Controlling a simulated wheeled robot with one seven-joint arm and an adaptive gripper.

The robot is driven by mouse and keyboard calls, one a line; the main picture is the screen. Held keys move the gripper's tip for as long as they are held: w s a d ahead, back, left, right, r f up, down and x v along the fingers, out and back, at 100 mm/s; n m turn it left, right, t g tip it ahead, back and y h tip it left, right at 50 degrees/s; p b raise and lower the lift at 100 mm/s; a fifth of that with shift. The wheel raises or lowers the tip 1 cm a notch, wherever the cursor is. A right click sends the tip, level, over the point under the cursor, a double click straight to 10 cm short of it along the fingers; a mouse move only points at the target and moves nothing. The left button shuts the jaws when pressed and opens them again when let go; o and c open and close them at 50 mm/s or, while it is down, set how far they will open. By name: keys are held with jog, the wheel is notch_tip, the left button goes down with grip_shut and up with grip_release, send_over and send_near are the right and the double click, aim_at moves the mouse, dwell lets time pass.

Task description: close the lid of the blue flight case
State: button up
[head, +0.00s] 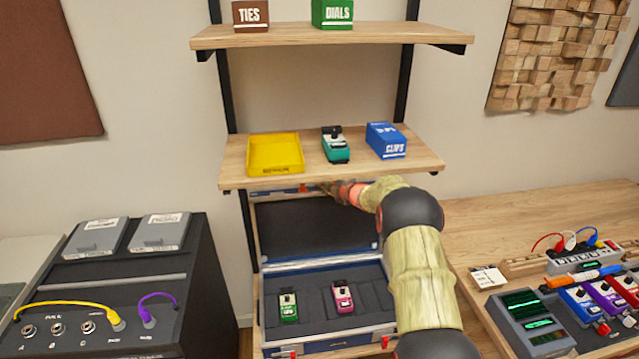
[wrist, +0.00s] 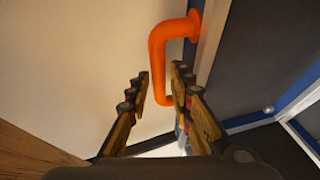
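The blue flight case (head: 325,262) stands open on a low shelf in the head view, its dark-lined lid (head: 312,228) raised at the back. In the wrist view the orange handle (wrist: 158,60) juts from the lid's edge, and the dark lid lining (wrist: 262,50) is at right. My gripper (wrist: 160,82) is open, with the handle appearing between its two fingers. Whether they touch it I cannot tell. In the head view my gripper (head: 336,191) is at the lid's top, partly hidden by my arm.
A green pedal (head: 288,307) and a pink pedal (head: 343,298) sit inside the case. Just above the lid is a wooden shelf (head: 235,172) with a yellow tray (head: 275,153), a teal pedal (head: 335,145) and a blue box (head: 386,141). A black amp stands left, a pedal-covered desk right.

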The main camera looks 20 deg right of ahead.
jog(key=shift+x, duration=1.45)
jog(key=shift+r, duration=0.1)
jog(key=shift+c, duration=0.4)
grip_shut()
